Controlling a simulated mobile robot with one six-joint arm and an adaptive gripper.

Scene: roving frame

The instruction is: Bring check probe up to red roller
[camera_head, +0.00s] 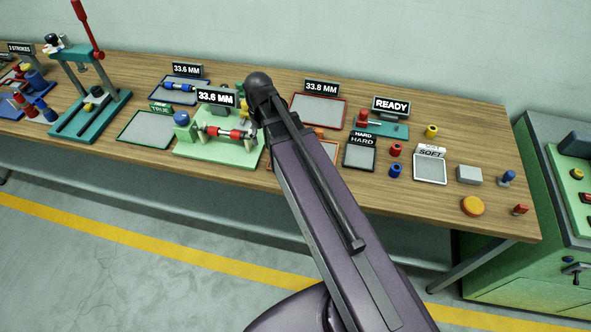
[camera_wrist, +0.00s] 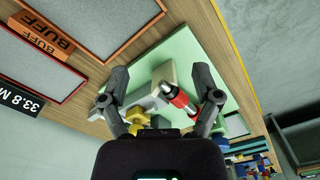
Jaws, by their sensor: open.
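The red roller (camera_head: 222,132) lies across a light green fixture plate (camera_head: 222,152) with a blue knob (camera_head: 182,118) on its left. In the wrist view the red roller (camera_wrist: 180,100) has metal ends and lies between my open fingers, nearer the right one. My gripper (camera_wrist: 160,80) is over the green plate (camera_wrist: 210,45); no contact can be made out. A yellow piece (camera_wrist: 137,118) and grey parts, possibly the check probe, sit by the left finger.
A 33.6 MM display (camera_head: 216,97) stands behind the fixture. A green-edged tray (camera_head: 146,130) is left, a red-edged tray (camera_head: 318,110) right. A teal press (camera_head: 85,100) stands further left. Small coloured parts and a grey block (camera_head: 469,174) lie at the right.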

